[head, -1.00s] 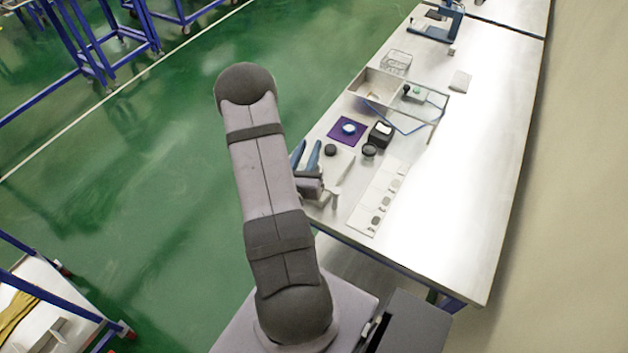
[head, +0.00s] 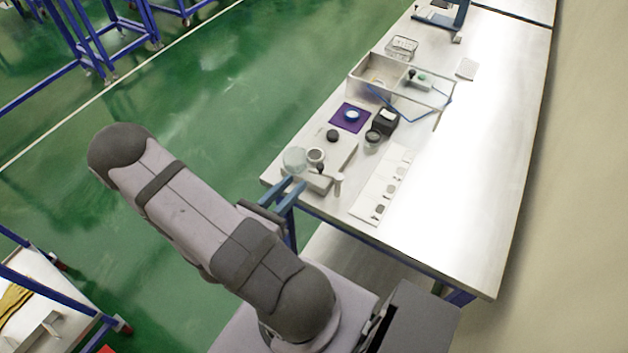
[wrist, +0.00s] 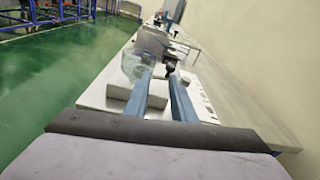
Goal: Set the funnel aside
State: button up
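A clear, pale, rounded piece that looks like the funnel (head: 294,160) stands at the near left corner of the bench. In the wrist view the funnel (wrist: 136,66) shows just beyond and left of my left fingertip; I cannot tell whether they touch. My gripper (head: 288,188) is at the bench's near edge, its two blue fingers apart. In the wrist view my gripper (wrist: 161,76) has a clear gap between the fingers and nothing held there. The funnel's lower part is unclear.
Close by are a pale ring-topped jar (head: 316,156), a light block (head: 320,185) and a white post (head: 338,184). The bench's right side (head: 470,170) is clear.

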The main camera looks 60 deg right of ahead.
aim_at(319, 169)
jog(key=shift+s+a+f+m+g+h+b, duration=0.15)
jog(key=shift+s+m+g+h+b, duration=0.15)
jog(key=shift+s+m, duration=0.25)
jog(key=shift+s+f+m+g+h+b, duration=0.1)
jog(key=shift+s+m+g+h+b, duration=0.25)
jog(key=shift+m, duration=0.3)
jog(key=shift+s+d+r+p, duration=0.15)
jog(key=shift+d+p, duration=0.45)
jog(key=shift+d, duration=0.5)
jog(key=shift+s+d+f+p, duration=0.15)
jog(key=shift+d+p, duration=0.4)
jog(key=shift+d, duration=0.5)
jog(key=shift+d+p, duration=0.6)
jog(key=shift+d, duration=0.9)
jog(key=shift+s+t, duration=0.1)
jog(key=shift+t, duration=0.25)
grip_shut()
